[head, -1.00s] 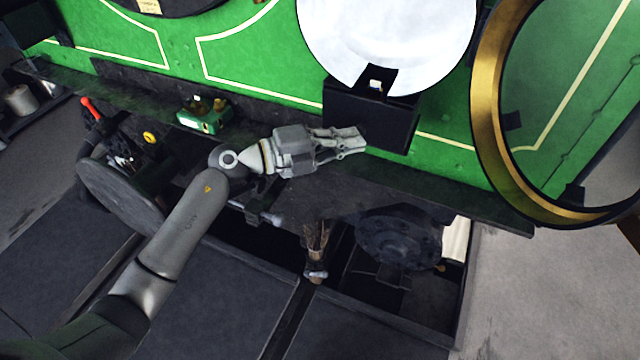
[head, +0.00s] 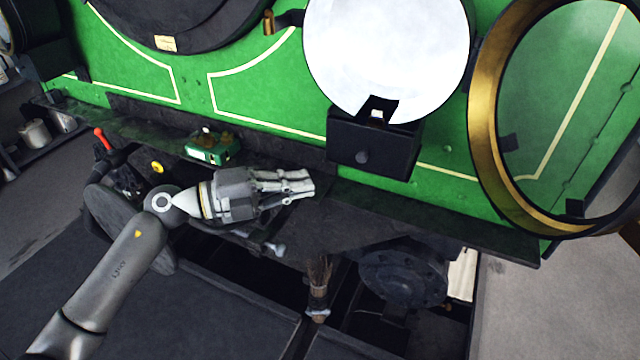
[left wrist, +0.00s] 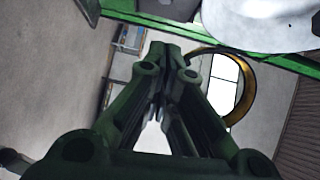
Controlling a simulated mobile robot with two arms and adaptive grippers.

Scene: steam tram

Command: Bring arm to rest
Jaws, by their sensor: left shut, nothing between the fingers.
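My left arm comes in from the left in the head view. Its gripper (head: 305,185) is shut and empty, in front of the tram's green front and over its dark ledge, pointing right. In the left wrist view the gripper fingers (left wrist: 160,75) meet at their tips with nothing between them. The gripper is below and left of the black box (head: 372,145) under the white round disc (head: 388,55), apart from it in the picture. My right gripper is not in view.
The open brass ring (head: 485,120) stands out at the right and also shows in the left wrist view (left wrist: 243,85). A small green box (head: 209,150) sits on the ledge. A red-handled part (head: 103,138) is at left. A dark round buffer (head: 403,272) is below.

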